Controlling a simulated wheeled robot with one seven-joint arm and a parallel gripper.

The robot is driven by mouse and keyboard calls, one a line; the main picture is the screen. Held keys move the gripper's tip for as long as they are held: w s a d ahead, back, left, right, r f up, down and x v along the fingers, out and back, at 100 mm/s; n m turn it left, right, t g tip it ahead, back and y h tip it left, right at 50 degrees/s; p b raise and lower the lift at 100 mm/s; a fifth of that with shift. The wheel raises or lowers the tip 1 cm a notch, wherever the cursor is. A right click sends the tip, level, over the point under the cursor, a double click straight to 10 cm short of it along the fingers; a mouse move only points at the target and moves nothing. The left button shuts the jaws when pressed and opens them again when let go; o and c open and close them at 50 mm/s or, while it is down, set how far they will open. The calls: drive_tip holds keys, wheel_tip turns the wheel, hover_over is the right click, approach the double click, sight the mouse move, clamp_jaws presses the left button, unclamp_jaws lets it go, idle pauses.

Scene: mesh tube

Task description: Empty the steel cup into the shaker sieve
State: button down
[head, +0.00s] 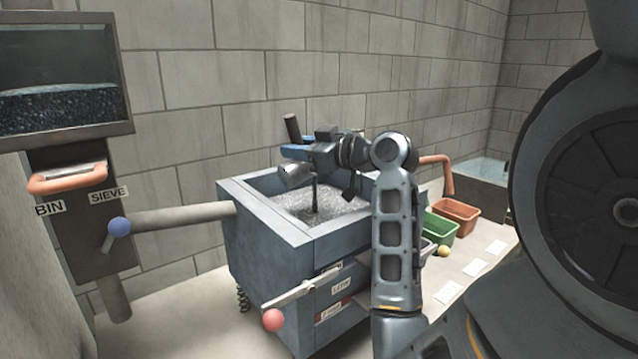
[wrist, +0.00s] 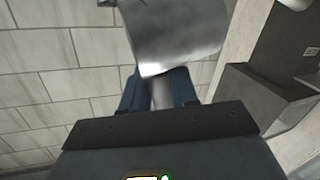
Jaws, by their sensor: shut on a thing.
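The steel cup (head: 294,174) is tilted well over above the shaker sieve (head: 262,222), a blue-grey box with an open top. Grey grainy material (head: 335,207) lies inside the sieve. A dark narrow streak (head: 314,195) runs down beside the cup to this material; I cannot tell if it is falling grains. My gripper (head: 303,152) has blue fingers and is shut on the cup, over the sieve's left part. In the wrist view the cup (wrist: 175,38) shows its shiny side beyond the fingers. The cup's inside is hidden.
A bin with a window (head: 65,108) and an orange handle stands at left, with a pipe (head: 180,217) reaching the sieve. A red-knobbed lever (head: 273,319) sticks out at the sieve's front. Green (head: 441,229) and orange (head: 456,214) tubs stand on the floor at right.

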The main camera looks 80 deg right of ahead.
drive_tip(key=shift+s+d+r+m+t, duration=0.3)
drive_tip(key=shift+s+d+m, duration=0.2)
drive_tip(key=shift+d, duration=0.1)
drive_tip(key=shift+s, duration=0.1)
drive_tip(key=shift+s+d+r+m+t, duration=0.1)
drive_tip(key=shift+s+d+m+t, duration=0.2)
drive_tip(key=shift+m, duration=0.4)
drive_tip(key=shift+s+d+r+m+t, duration=0.1)
drive_tip(key=shift+s+d+m, duration=0.1)
drive_tip(key=shift+d+m, duration=0.35)
drive_tip(key=shift+s+m, duration=0.15)
drive_tip(key=shift+m, duration=0.4)
drive_tip(key=shift+s+d+f+m+t+h, duration=0.2)
drive_tip(key=shift+s+d+m+h, duration=0.25)
drive_tip(key=shift+m, duration=0.7)
drive_tip(key=shift+s+d+f+m+t+h, duration=0.2)
drive_tip(key=shift+s+d+m+h, duration=0.3)
drive_tip(key=shift+m, duration=0.6)
drive_tip(key=shift+s+d+f+m+t+h, duration=0.15)
drive_tip(key=shift+s+d+m, duration=0.35)
drive_tip(key=shift+m, duration=0.65)
